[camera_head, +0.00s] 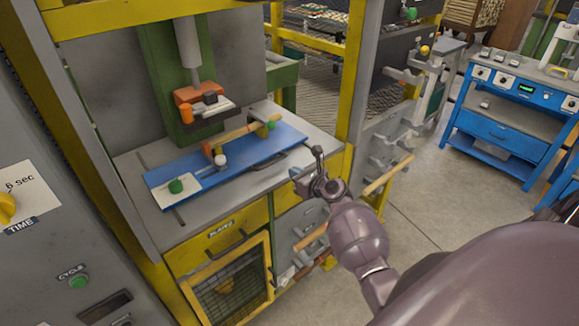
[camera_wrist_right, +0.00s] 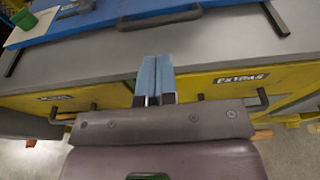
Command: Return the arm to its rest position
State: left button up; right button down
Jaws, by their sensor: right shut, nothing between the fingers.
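My right arm reaches in from the lower right in the head view. Its gripper (camera_head: 300,173) is in front of the machine table's front right edge, with nothing visible in it. In the right wrist view the gripper's two blue fingers (camera_wrist_right: 155,76) are pressed together, with the grey table's front edge and yellow drawer fronts beyond. My left gripper is not in view.
A blue board (camera_head: 232,172) with a dark handle lies on the grey machine table (camera_head: 130,168). A press head (camera_head: 197,96) hangs above it. Yellow posts (camera_head: 357,75) frame the machine. Wooden bars (camera_head: 388,176) stick out at right. A blue workbench (camera_head: 505,135) stands farther off; floor between is clear.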

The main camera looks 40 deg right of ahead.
jog(key=v, duration=0.5)
jog(key=shift+s, duration=0.4)
jog(key=s+a+f+n+g, duration=0.1)
jog(key=s+a+f+n, duration=0.2)
jog(key=n, duration=0.9)
jog(key=s+a+f+n+g+h, duration=0.1)
jog(key=s+a+f+n, duration=0.3)
jog(key=s+a+n, duration=0.3)
jog(key=s+a+f+n+g, duration=0.2)
jog(key=s+a+n, duration=0.3)
jog(key=s+n, duration=0.8)
jog(key=f+n, duration=0.1)
jog(key=n, duration=0.2)
jog(key=shift+s+f+n+h, duration=0.25)
jog(key=shift+f+n+h, duration=0.05)
jog(key=shift+n+h, duration=0.1)
